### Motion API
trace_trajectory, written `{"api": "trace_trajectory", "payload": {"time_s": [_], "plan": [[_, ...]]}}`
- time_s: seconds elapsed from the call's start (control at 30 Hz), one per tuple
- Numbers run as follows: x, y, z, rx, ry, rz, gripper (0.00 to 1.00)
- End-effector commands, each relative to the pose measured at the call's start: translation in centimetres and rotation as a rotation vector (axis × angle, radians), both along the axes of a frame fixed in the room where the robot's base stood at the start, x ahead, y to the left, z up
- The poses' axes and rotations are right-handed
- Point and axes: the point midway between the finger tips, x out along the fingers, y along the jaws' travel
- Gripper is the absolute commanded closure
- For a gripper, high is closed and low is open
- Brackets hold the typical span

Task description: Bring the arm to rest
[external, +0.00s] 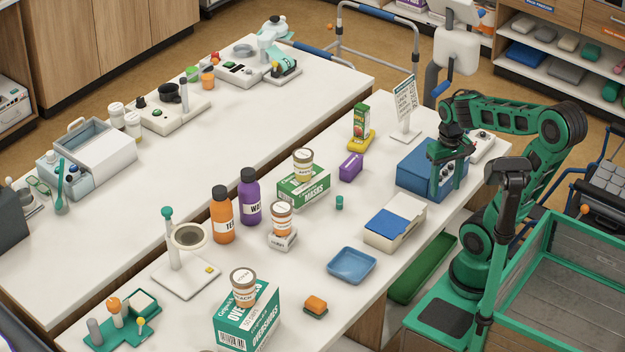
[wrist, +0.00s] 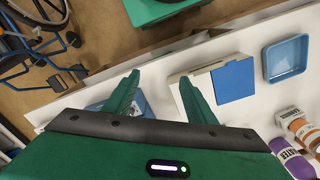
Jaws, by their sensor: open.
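My green arm stands at the right of the external view, bent over the far right end of the near table. My gripper (external: 447,175) points down in front of the blue box (external: 415,169) with dials. In the wrist view my gripper (wrist: 154,85) shows two green fingers spread apart with nothing between them. Part of the blue box (wrist: 95,106) shows beside and behind the left finger. Whether a finger touches the box, I cannot tell.
A white case with a blue lid (external: 395,222) and a blue tray (external: 351,265) lie nearer on the table. Bottles (external: 250,196), a masks box (external: 303,187) and a sign stand (external: 405,105) stand around. My green-framed bin (external: 570,270) is at lower right.

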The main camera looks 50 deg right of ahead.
Motion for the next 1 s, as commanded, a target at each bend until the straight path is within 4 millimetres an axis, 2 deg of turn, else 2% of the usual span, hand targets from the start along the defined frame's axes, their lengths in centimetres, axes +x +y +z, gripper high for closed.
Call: {"api": "trace_trajectory", "payload": {"time_s": [0.03,0.1,0.23,1.0], "plan": [[-1.3,-0.6,-0.3,0.006,-0.001,-0.020,0.49],[-2.4,-1.1,-0.6,0.012,-0.004,-0.032,0.49],[-3.4,-1.4,-0.9,0.017,-0.003,-0.041,0.49],[-3.4,-1.5,-0.9,0.018,-0.003,-0.040,0.49]]}}
